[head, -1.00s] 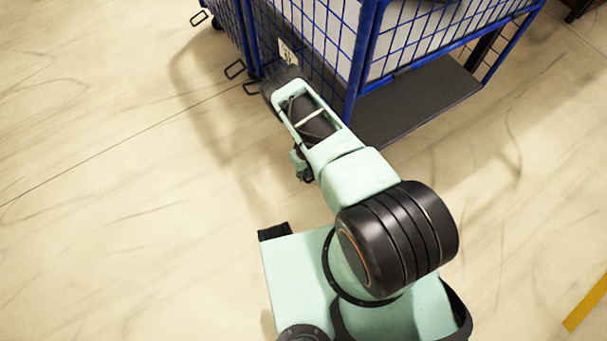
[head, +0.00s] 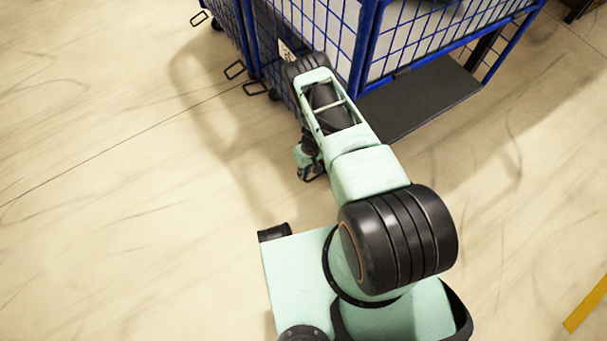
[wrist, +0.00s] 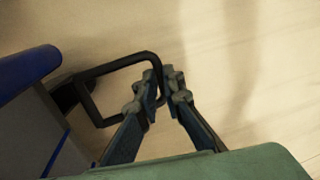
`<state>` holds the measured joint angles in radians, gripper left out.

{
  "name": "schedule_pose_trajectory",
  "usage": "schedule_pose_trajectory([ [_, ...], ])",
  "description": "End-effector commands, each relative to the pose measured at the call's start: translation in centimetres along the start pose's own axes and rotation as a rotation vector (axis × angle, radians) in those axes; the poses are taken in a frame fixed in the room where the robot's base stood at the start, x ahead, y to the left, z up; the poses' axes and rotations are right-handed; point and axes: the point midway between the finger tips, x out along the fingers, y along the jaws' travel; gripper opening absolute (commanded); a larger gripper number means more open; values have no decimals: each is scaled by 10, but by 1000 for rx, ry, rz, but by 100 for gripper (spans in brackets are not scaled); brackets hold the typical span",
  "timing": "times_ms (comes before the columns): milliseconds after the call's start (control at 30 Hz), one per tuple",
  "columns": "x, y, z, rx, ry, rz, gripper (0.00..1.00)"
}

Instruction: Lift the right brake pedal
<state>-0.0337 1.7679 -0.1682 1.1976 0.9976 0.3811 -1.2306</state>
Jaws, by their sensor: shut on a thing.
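The brake pedal is a black, rounded wire loop (wrist: 115,64) in the wrist view, joined at the left to a dark bracket beside the blue cart frame. My gripper (wrist: 161,82) has its two fingers closed on the loop's outer right end. In the head view my gripper (head: 309,168) hangs low beside the front cart (head: 360,50); my arm covers most of the pedal and its mount there. How far the pedal is tilted cannot be told.
Another black pedal loop (head: 254,88) sticks out at the front cart's left corner. Further pedal loops (head: 234,69) belong to the cart behind at the left. A dark shelf (head: 425,98) lies low in the front cart. The floor (head: 110,200) at the left is clear.

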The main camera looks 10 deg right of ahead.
Motion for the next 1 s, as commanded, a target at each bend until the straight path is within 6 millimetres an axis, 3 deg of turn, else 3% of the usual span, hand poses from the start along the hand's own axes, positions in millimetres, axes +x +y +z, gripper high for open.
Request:
schedule_pose_trajectory([
  [400,-25,9,0,0,2,10,0],
  [667,-24,6,0,0,1,6,26],
  [1000,-27,5,-1,0,1,4,26],
])
